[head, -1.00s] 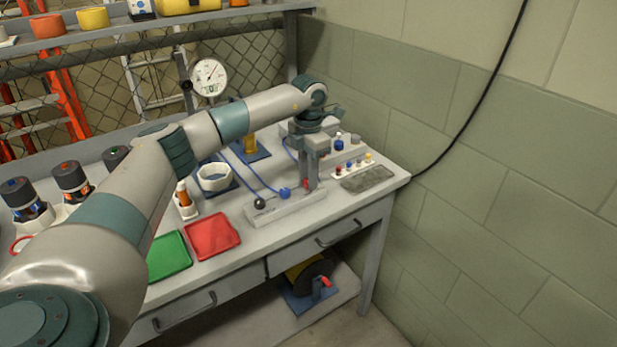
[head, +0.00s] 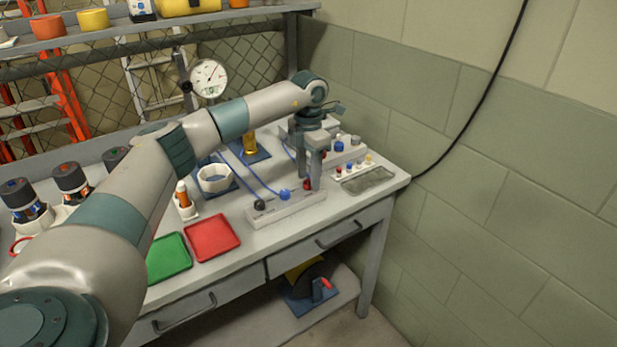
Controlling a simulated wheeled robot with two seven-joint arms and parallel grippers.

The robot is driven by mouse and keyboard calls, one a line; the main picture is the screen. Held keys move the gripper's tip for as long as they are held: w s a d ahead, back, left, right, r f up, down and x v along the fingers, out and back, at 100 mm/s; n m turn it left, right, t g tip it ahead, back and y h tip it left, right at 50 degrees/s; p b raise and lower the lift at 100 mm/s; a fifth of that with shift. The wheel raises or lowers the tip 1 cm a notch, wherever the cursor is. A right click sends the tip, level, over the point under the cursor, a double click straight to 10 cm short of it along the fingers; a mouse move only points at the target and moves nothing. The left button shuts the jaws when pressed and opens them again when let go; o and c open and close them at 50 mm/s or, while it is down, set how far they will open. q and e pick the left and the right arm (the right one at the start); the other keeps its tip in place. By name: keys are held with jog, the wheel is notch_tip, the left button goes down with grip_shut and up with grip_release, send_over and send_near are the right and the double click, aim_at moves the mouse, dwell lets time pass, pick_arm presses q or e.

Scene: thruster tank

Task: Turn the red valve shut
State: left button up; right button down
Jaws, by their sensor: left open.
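The red valve (head: 307,184) is a small red knob at the right end of a white block (head: 287,209) on the bench. The block also carries a blue knob (head: 284,195) and a black knob (head: 260,205). My left gripper (head: 309,182) points down at the red valve with its jaws open. Its fingertips are at the valve, which shows between them and is partly hidden. I cannot tell whether they touch it. My right gripper is not in view.
A round gauge (head: 208,79) stands behind my left arm. A red tray (head: 212,238) and a green tray (head: 168,258) lie at the front left. A small rack of coloured pegs (head: 353,168) and a grey mat (head: 368,180) lie right of the gripper. The wall is close on the right.

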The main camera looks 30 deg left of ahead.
aim_at(308, 182)
pick_arm(q)
notch_tip(308, 182, up, 16)
jog(key=b, duration=0.2)
jog(key=shift+r, duration=0.25)
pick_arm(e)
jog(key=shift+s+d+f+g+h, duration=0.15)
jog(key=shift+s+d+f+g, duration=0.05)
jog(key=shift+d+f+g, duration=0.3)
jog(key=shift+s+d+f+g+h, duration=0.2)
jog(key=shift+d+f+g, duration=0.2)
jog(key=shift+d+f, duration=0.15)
